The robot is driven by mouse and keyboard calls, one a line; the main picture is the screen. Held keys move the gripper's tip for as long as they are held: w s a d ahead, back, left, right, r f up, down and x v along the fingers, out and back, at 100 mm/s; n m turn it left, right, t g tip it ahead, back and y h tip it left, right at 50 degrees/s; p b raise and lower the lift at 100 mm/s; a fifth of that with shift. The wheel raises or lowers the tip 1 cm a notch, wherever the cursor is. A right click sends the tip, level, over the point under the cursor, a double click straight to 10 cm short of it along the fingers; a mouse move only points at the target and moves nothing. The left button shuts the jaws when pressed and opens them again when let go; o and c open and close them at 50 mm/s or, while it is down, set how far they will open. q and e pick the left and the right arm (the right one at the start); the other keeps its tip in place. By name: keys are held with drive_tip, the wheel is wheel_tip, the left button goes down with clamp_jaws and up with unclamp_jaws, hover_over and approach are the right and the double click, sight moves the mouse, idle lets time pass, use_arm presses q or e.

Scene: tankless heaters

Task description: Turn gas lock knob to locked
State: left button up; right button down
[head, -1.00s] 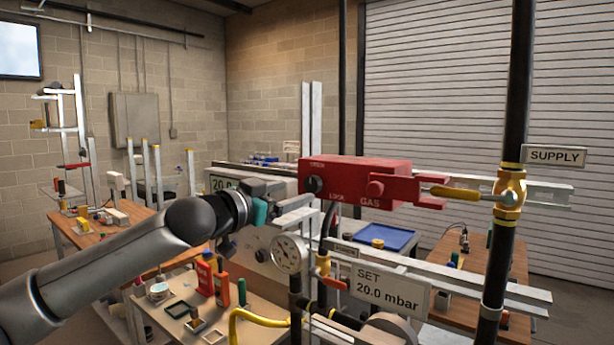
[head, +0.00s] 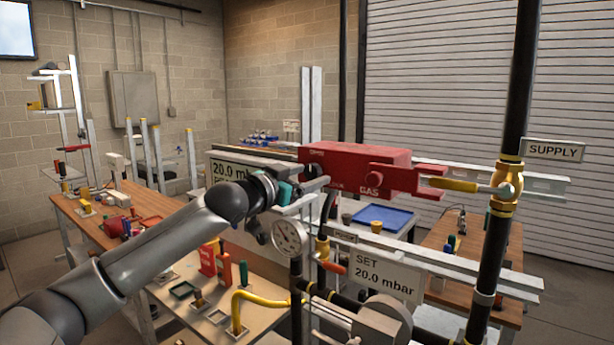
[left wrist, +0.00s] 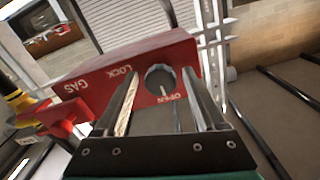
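The red gas lock box (head: 395,164) is mounted on the rail, and it also shows in the left wrist view (left wrist: 100,85). Its dark round knob (left wrist: 160,77) lies between the LOCK and OPEN labels, with a pale mark on its OPEN side. My left gripper (head: 316,185) is at the box's left end, where it partly hides the knob and lettering. In the left wrist view the gripper (left wrist: 160,85) is open, with one finger to each side of the knob. Contact cannot be told. My right gripper is not in view.
A yellow-handled valve (head: 452,185) and the black SUPPLY pipe (head: 492,265) stand right of the box. A pressure gauge (head: 288,237) and the SET sign (head: 385,275) are below it. Workbenches with loose parts stand behind.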

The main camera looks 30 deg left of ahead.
use_arm(q)
clamp_jaws()
idle(0.3)
drive_tip(key=m+p, duration=0.3)
drive_tip(key=p, duration=0.1)
drive_tip(key=shift+r+m, duration=0.2)
drive_tip(key=shift+m, duration=0.2)
drive_tip(key=m+p, duration=0.3)
drive_tip(key=m, duration=0.1)
drive_tip(key=shift+a+m, duration=0.15)
drive_tip(key=shift+m, duration=0.15)
drive_tip(key=m+p, duration=0.3)
drive_tip(key=m, duration=0.1)
drive_tip(key=shift+m, duration=0.3)
drive_tip(key=m+p, duration=0.1)
drive_tip(key=m, duration=0.3)
drive_tip(key=shift+m+p, duration=0.3)
drive_tip(key=shift+p, duration=0.1)
